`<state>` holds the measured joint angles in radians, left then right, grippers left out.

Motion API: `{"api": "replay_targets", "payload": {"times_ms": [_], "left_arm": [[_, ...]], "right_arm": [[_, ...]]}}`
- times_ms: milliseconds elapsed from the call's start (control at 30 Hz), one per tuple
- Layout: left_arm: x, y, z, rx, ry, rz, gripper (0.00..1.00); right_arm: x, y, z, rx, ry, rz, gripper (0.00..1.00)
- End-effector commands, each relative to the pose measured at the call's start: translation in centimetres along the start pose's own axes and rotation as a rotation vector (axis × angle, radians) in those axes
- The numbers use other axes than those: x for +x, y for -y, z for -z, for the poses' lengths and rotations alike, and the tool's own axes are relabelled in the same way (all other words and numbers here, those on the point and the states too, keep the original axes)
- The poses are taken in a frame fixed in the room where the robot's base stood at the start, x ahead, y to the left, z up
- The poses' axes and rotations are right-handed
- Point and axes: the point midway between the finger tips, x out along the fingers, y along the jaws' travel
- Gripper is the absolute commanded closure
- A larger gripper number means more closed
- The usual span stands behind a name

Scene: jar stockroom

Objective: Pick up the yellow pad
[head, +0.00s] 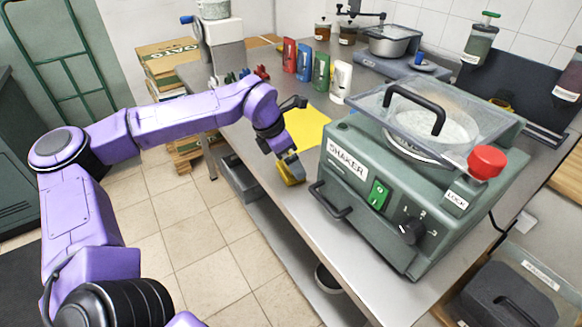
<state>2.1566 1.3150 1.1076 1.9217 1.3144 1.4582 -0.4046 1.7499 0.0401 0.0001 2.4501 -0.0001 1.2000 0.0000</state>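A small thick yellow pad (291,174) is at the front edge of the steel bench, left of the green shaker machine. My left gripper (288,160) reaches down from the upper left, with its fingertips right at the top of the pad. The fingertips overlap the pad in this view, so I cannot tell whether they are closed on it or just above it. A flat yellow sheet (312,124) lies on the bench behind the gripper. My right gripper is not in view.
The shaker (374,200) stands close to the right, its black front handle (331,205) jutting toward the bench edge. Red, blue, green and white holders (321,71) stand behind the sheet. A grey bin (238,178) is on the lower shelf.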

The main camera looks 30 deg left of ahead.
Motion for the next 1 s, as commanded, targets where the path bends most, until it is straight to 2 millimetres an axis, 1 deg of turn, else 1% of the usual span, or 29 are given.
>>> {"api": "replay_targets", "payload": {"times_ms": [33,133,367,400,467,500,733,833,967,1000], "left_arm": [[1.0,0.1,0.0,0.002,-0.003,0.001,0.00],[2.1,0.1,-0.1,0.003,-0.002,0.001,0.00],[2.3,0.1,-0.2,0.003,0.000,0.001,0.00],[2.3,0.1,-0.2,0.003,0.000,0.001,0.13],[2.3,0.1,-0.2,0.004,0.000,0.001,0.33],[2.3,0.1,-0.2,0.004,0.000,0.001,0.41],[2.3,0.1,-0.2,0.004,0.000,0.001,0.41],[1.9,0.1,-0.4,0.005,0.001,0.000,0.41],[0.6,0.1,-1.0,0.005,0.003,-0.002,0.41],[-0.2,0.1,-1.4,0.005,0.005,-0.002,0.41]], "right_arm": [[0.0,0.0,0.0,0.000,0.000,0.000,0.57],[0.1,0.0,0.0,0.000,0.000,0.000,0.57],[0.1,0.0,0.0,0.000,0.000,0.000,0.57],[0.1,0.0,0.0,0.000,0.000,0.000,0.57],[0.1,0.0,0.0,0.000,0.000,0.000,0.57],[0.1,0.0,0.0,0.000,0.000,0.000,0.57],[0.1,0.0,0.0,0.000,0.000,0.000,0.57],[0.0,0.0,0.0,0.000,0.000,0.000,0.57],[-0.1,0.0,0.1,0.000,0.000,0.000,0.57],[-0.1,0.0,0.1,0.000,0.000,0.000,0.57]]}}
